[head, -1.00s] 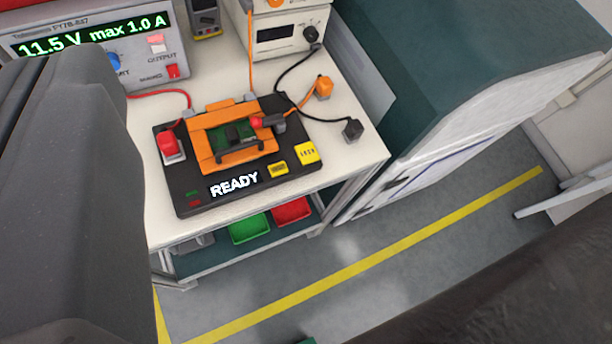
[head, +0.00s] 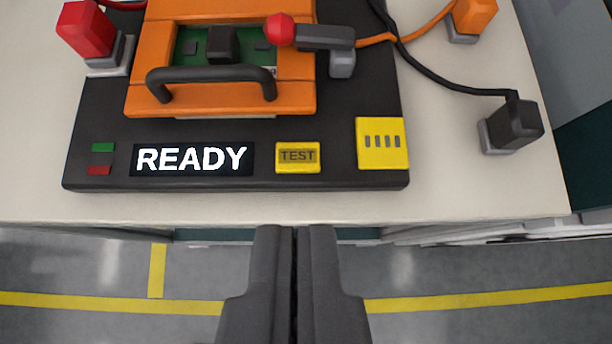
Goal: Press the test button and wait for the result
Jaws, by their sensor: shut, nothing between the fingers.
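The yellow TEST button (head: 298,157) sits on the front edge of the black test fixture (head: 350,110). The display (head: 192,159) left of it reads READY in white. A green and a red indicator (head: 101,159) are at the fixture's left front. A green circuit board (head: 187,48) lies in the orange frame (head: 220,97) with a black handle, and a red-tipped toggle clamp (head: 310,36) reaches over it. My gripper (head: 295,232) is shut and empty, in front of the bench edge and below the button in the picture. It appears apart from the button.
A yellow block with slots (head: 382,143) is right of the button. A red plug (head: 88,28) stands at left, and orange (head: 474,16) and black (head: 512,126) plugs with cables at right. Bare bench top (head: 440,195) borders the fixture; floor shows in front.

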